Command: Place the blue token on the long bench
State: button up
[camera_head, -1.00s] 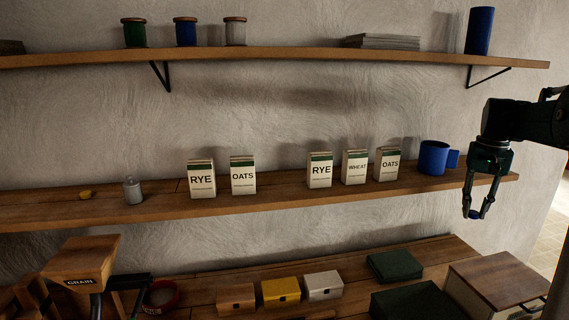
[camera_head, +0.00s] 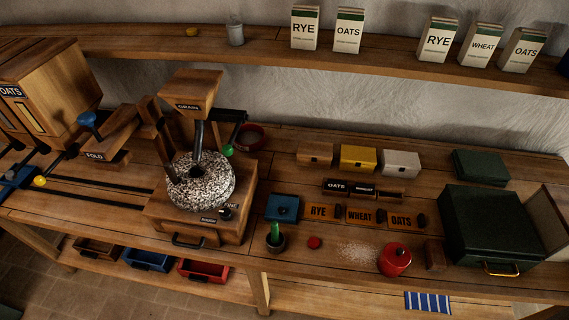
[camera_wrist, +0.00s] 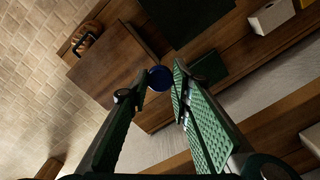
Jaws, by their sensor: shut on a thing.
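The blue token (camera_wrist: 159,78) is a small round disc between the fingertips of my gripper (camera_wrist: 161,87) in the wrist view. My gripper is shut on it and holds it in the air. My gripper is out of frame in the head view. The long bench (camera_head: 318,264) is the wooden worktop below the shelf, filling the lower part of the head view. It carries a grain mill (camera_head: 200,185), several small boxes and labelled blocks. Its planks also show below my gripper in the wrist view.
A red canister (camera_head: 394,259), spilled grains and a blue box (camera_head: 283,208) crowd the front. The shelf (camera_head: 385,70) runs above with labelled cartons. Small bare patches lie between things.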

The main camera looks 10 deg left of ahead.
notch_tip(320, 180, up, 4)
jog(key=shift+w+a+r, duration=0.1)
jog(key=shift+r, duration=0.1)
jog(key=w+a+n+p, duration=0.1)
jog(key=w+a, duration=0.4)
jog(key=a, duration=0.8)
jog(key=w+a+n, duration=0.1)
jog(key=w+a, duration=0.3)
jog(key=a, duration=1)
jog(key=w+a+p, duration=0.1)
jog(key=w+a, duration=0.4)
jog(key=a, duration=0.8)
jog(key=n+p, duration=0.2)
jog(key=n, duration=0.1)
send_over(297, 190)
notch_tip(297, 190, down, 36)
jog(key=shift+f, duration=0.1)
jog(key=shift+f, duration=2.9)
